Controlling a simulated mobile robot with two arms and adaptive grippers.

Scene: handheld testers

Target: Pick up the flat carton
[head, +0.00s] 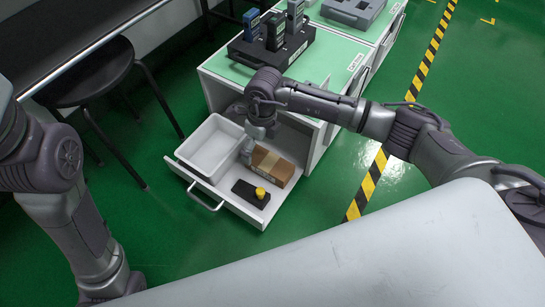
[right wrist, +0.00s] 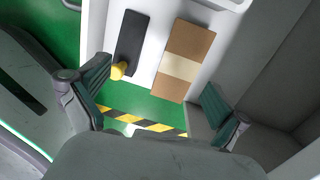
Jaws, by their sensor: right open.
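The flat carton (head: 272,167) is a brown box with a paler tape band, lying in the open drawer (head: 231,207) of the white cabinet. In the right wrist view the carton (right wrist: 189,46) lies beyond the fingers, in the upper middle. My right gripper (head: 258,143) is over the drawer, close above the carton's back-left end. In the right wrist view its two fingers (right wrist: 155,92) are spread wide with nothing between them. I cannot tell the exact height above the carton. My left arm shows at the left, but its gripper is out of view.
A black flat device with a yellow knob (head: 250,193) lies in front of the carton. A white bin (head: 210,147) fills the drawer's left part. The cabinet's green top (head: 335,62) overhangs behind, with a black rack of testers (head: 272,50). A black stool (head: 92,73) stands left.

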